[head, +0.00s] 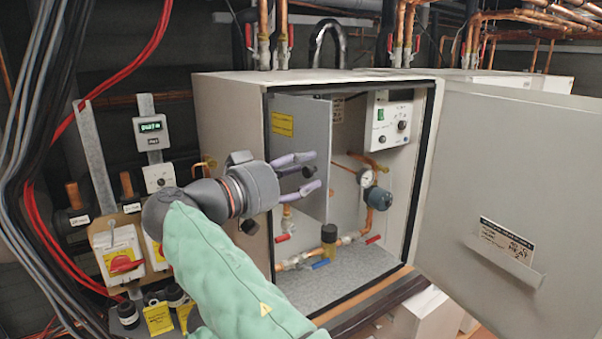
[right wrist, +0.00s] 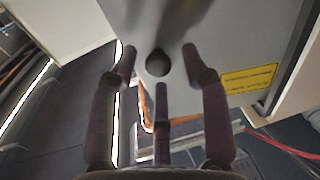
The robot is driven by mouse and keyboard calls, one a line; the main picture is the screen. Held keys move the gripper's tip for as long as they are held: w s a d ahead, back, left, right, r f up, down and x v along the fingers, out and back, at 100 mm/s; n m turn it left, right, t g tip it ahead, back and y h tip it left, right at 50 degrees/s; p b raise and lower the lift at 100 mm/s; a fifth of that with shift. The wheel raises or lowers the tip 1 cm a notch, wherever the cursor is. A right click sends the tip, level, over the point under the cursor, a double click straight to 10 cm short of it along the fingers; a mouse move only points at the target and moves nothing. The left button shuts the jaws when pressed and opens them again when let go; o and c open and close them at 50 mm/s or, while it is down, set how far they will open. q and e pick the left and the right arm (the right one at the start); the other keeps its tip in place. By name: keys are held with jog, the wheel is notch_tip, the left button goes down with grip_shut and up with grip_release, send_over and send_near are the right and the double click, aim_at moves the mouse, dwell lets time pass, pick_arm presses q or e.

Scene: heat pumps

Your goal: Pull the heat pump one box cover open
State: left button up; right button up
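The heat pump cabinet (head: 228,130) is a light grey box with its large outer door (head: 520,190) standing wide open to the right. Inside at the left is a grey inner box cover (head: 312,125) with a yellow label (head: 282,124). The cover also shows in the right wrist view (right wrist: 215,45), with a dark round knob (right wrist: 158,62) on it. My right gripper (head: 309,172) is in front of this cover, its purple-grey fingers spread around the knob. The fingers look open; contact with the knob cannot be told. My left gripper is not in view.
Copper pipes and valves (head: 325,250), a pressure gauge (head: 366,178) and a control unit (head: 390,122) fill the cabinet's right side. Red switches (head: 123,264) and hanging cables (head: 40,130) are at the left. The outer door takes up the right.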

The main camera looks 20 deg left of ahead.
jog(key=shift+f, duration=0.1)
jog(key=shift+s+a, duration=0.25)
jog(key=shift+s, duration=0.05)
jog(key=v, duration=1.1)
jog(key=shift+f, duration=0.1)
